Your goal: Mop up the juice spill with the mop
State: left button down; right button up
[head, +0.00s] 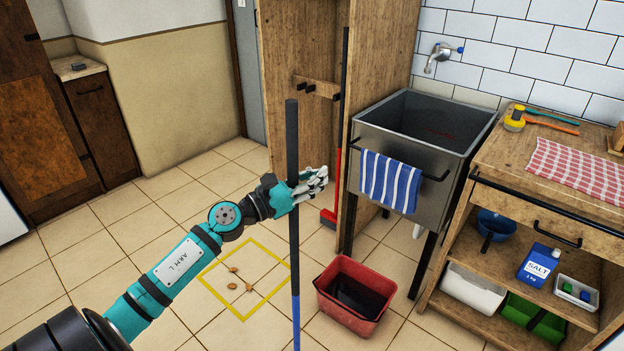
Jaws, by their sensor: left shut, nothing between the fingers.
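A long upright pole, dark grey above (292,130) and blue below (296,310), stands in front of the cupboard; it looks like the mop's handle. Its lower end is out of view, so I cannot see a mop head. My left gripper (318,180) is shut at the upper part of the pole and overlaps it in the picture, with nothing held between its fingers. Whether they touch I cannot tell. A juice spill is not plain on the visible floor. My right gripper is not in view.
A red bucket (335,310) with a dark inside stands on the tiles. A yellow floor square (217,306) holds small brown bits (233,313). A red broom (334,185) stands by the open wooden cupboard (290,60). The metal sink (405,150) and shelving unit (480,190) bound the right.

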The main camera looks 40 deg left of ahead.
pick_arm(q)
jog(key=w+b, duration=0.2)
jog(key=w, duration=0.7)
jog(key=shift+w+d+f, duration=0.15)
jog(key=shift+w+d, duration=0.15)
jog(key=shift+d, duration=0.05)
dwell(0.4)
notch_tip(320, 180, up, 6)
jog(key=p, duration=0.5)
dwell(0.4)
